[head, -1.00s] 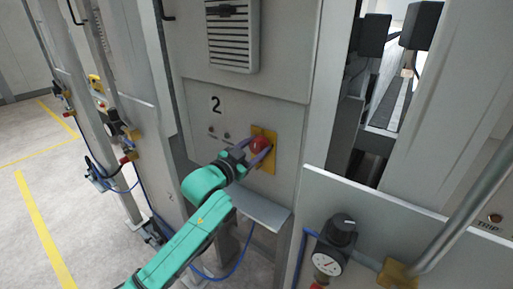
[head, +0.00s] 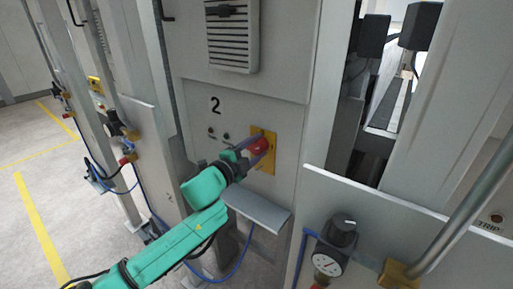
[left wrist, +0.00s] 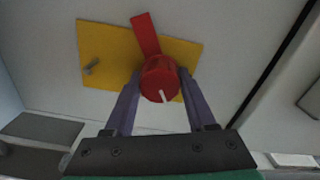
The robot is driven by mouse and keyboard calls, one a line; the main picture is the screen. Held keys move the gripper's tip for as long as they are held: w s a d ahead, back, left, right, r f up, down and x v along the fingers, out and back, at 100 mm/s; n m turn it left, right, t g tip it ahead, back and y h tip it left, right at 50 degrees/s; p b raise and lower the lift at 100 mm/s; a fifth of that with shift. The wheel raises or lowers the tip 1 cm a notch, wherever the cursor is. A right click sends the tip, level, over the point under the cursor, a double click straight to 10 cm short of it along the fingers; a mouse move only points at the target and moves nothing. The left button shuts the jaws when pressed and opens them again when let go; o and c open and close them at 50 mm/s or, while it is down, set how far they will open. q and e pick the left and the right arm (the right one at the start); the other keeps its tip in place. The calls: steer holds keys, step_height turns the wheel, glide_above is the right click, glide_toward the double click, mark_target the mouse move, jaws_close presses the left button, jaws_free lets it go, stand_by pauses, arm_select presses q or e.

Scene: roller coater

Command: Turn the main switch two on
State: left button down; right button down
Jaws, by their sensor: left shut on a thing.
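The main switch two is a red rotary knob (head: 259,146) on a yellow plate (head: 270,163), on the grey cabinet panel marked "2" (head: 216,104). In the left wrist view the red knob (left wrist: 160,78) has a white mark on its front face, and a red handle (left wrist: 146,35) sticks out towards the top of the picture, tilted slightly left. My left gripper (head: 256,150) has its two purple fingers shut on the knob, one finger on each side. It also shows in the left wrist view (left wrist: 160,88). My right gripper is not in view.
A small grey shelf (head: 257,211) juts out below the switch. A pressure gauge (head: 326,264) with a black regulator stands at the lower right, beside a grey pipe (head: 470,212). A vent (head: 231,42) is above. Open floor lies at the left.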

arm_select(q)
steer(key=m, duration=0.5)
steer(key=shift+m, duration=0.4)
stand_by(0.3)
steer(key=shift+c, duration=1.1)
jaws_free()
steer(key=shift+a, duration=0.1)
steer(key=b+v, duration=0.3)
steer(key=v, duration=1.1)
steer(key=shift+s+b, duration=0.2)
steer(key=shift+b, duration=0.2)
steer(key=shift+a, duration=0.1)
